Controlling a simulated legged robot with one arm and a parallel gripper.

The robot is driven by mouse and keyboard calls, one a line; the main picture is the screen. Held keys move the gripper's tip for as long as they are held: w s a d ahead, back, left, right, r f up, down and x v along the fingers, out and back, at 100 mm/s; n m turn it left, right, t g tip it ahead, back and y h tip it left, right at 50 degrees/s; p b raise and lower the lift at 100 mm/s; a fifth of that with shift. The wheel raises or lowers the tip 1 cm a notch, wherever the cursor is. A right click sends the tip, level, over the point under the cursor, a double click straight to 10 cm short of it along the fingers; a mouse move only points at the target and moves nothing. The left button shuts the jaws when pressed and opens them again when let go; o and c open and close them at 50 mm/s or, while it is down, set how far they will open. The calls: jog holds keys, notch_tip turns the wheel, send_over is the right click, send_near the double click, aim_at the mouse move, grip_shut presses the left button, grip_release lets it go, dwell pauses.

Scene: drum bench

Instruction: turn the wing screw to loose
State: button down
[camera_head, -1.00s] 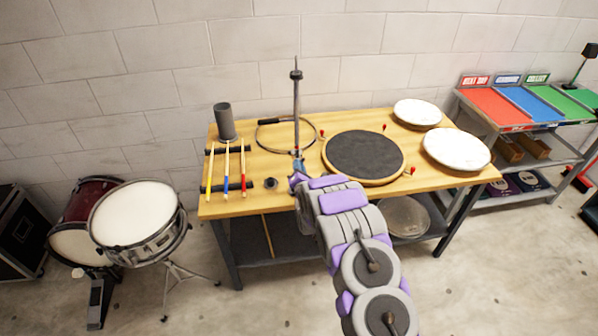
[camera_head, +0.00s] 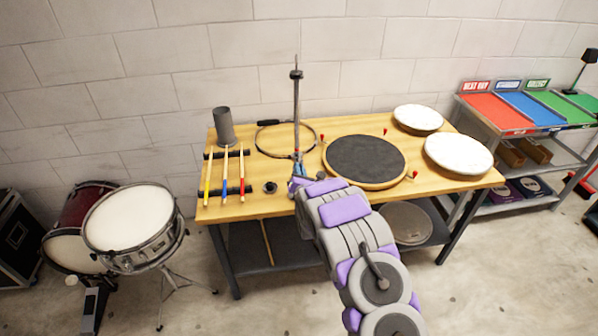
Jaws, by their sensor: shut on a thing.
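A thin upright metal stand (camera_head: 297,110) with a dark clamp near its top rises from the wooden bench. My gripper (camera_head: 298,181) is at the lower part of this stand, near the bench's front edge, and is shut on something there. The wing screw is too small and too covered by my gripper and arm to make out clearly. A small blue and red part (camera_head: 299,166) shows on the stand just above my gripper. I cannot tell how far the screw is turned.
The wooden bench (camera_head: 255,208) also bears drumsticks (camera_head: 225,172) on dark rests, a grey cup (camera_head: 223,126), a hoop (camera_head: 268,150), a black pad (camera_head: 362,160) and two white drumheads (camera_head: 458,153). A snare drum (camera_head: 130,224) stands left. A shelf with coloured trays (camera_head: 497,112) stands right.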

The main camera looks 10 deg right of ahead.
jog(key=shift+f, duration=0.3)
jog(key=c, duration=1.4)
grip_release()
jog(key=shift+w, duration=0.1)
jog(key=shift+o, duration=1.1)
jog(key=shift+r, duration=0.2)
jog(key=s+p, duration=0.1)
jog(key=s, duration=1.6)
jog(key=shift+s, duration=0.25)
